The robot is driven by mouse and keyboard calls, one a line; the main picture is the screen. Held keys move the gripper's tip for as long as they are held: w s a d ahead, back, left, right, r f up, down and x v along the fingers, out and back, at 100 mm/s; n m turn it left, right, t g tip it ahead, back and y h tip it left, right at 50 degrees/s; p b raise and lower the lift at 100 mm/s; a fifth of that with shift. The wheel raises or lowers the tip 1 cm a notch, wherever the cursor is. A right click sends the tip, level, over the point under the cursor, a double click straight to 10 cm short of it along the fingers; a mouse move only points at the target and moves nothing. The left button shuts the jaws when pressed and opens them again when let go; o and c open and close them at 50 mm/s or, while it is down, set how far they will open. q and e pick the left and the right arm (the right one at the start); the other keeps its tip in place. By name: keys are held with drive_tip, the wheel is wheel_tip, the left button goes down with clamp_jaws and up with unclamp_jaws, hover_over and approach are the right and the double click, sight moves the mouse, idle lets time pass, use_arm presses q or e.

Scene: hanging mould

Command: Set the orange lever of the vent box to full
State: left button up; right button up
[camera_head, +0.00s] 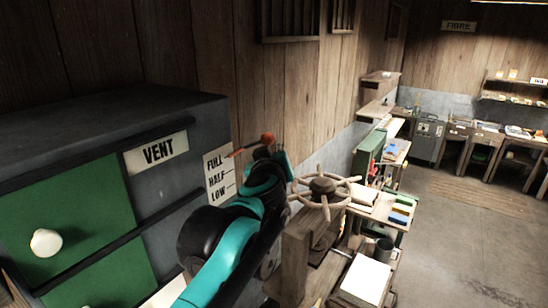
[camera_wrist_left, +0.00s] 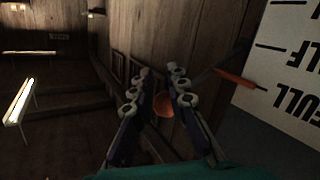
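The dark grey vent box (camera_head: 190,130) with the VENT plate stands at the left in the head view. Its white scale plate (camera_head: 220,188) reads FULL, HALF and LOW from top to bottom. The lever's orange pointer (camera_head: 236,153) lies level with the FULL mark; in the left wrist view the pointer (camera_wrist_left: 235,78) reaches the plate edge beside FULL. The lever's orange knob (camera_head: 267,138) is at my left gripper (camera_head: 270,150). In the left wrist view the knob (camera_wrist_left: 163,103) fills the narrow gap between the fingers (camera_wrist_left: 160,88). My right gripper is not in view.
A wooden spoked wheel (camera_head: 323,188) on a wooden stand is close to the right of my left arm. Green drawers with a white knob (camera_head: 46,242) are at the left. Benches line the back, and open floor (camera_head: 455,230) lies to the right.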

use_arm(q)
drive_tip(key=o, duration=0.4)
drive_tip(key=shift+s, duration=0.1)
drive_tip(key=s, duration=0.4)
drive_tip(key=s+r, duration=0.1)
drive_tip(key=s, duration=0.6)
drive_tip(key=shift+s+a+r, duration=0.3)
drive_tip(key=shift+s+a, duration=0.05)
drive_tip(key=s+f+m+g+h+b, duration=0.25)
drive_tip(key=f+m+h+b, duration=0.35)
drive_tip(key=f+b, duration=2.15)
drive_tip(key=s+a+f+n+g+y+b, duration=0.1)
drive_tip(key=a+f, duration=0.5)
drive_tip(key=f, duration=0.9)
drive_tip(key=s+a+f+g+y+b, duration=0.3)
drive_tip(key=s+a+f+b, duration=0.2)
drive_tip(key=f, duration=1.1)
drive_tip(key=s+a+f+n+g+y+b, duration=0.1)
drive_tip(key=s+a+f+g+y+b, duration=0.2)
drive_tip(key=f, duration=1.3)
drive_tip(key=shift+s+a+n+b, duration=0.1)
drive_tip(key=shift+s+a+b, duration=0.1)
drive_tip(key=shift+s+a, duration=0.45)
drive_tip(key=shift+s+a+n+b, duration=0.15)
drive_tip(key=shift+s+a, duration=0.25)
drive_tip(key=shift+a, duration=0.45)
drive_tip(key=shift+s+a+n+b, duration=0.1)
drive_tip(key=shift+s+a+b, duration=0.15)
drive_tip(key=shift+s+a, duration=0.4)
